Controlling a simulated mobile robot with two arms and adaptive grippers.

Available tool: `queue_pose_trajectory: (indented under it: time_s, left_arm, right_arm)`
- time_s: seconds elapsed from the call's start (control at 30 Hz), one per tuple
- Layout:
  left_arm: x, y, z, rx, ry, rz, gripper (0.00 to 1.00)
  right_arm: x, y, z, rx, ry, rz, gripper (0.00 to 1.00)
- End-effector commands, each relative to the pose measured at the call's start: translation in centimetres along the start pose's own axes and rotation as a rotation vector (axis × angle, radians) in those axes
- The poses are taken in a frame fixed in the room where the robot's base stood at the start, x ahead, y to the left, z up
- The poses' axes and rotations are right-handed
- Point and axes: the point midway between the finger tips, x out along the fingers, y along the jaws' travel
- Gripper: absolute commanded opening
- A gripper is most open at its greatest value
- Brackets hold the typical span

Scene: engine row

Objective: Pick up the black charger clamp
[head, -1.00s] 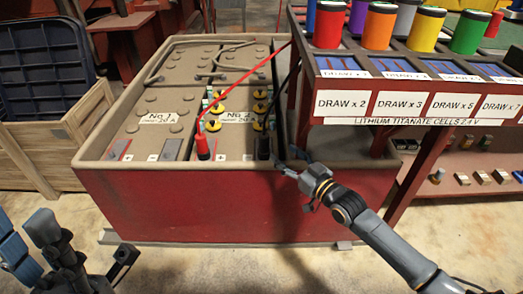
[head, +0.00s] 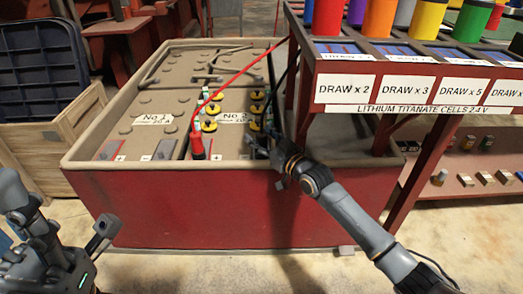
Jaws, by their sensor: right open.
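The black charger clamp (head: 264,139) stands on the No 2 battery at the front right of the red battery box (head: 235,205). A black cable rises from it. My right gripper (head: 261,148) is open at the clamp, its fingers reaching over the box's front rim and partly hiding it. I cannot tell whether the fingers touch the clamp. The red clamp (head: 197,146) stands upright to the left, with a red cable. My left gripper (head: 103,232) is low at the left, away from the batteries; its jaws are not clear.
A red rack (head: 430,110) with coloured spools and DRAW labels stands close on the right, beside my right arm. A wooden crate (head: 55,135) with a dark blue bin is at the left. Yellow-and-black terminals (head: 209,125) line the batteries.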

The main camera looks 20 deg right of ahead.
Motion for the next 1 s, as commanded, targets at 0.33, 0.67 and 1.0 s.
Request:
queue_pose_trajectory:
  time_s: [0.33,0.67,1.0]
  left_arm:
    - [0.0,0.0,0.0,0.0,0.0,0.0,0.4]
    - [0.0,0.0,0.0,-0.001,0.0,0.0,0.4]
    - [-0.3,-0.1,-0.1,-0.005,-0.042,-0.015,0.4]
  right_arm:
    - [0.0,0.0,0.0,0.0,0.0,0.0,0.08]
    - [0.0,0.0,-0.2,0.0,0.004,0.0,0.0]
    - [0.0,0.0,-2.2,-0.001,0.006,0.0,0.0]
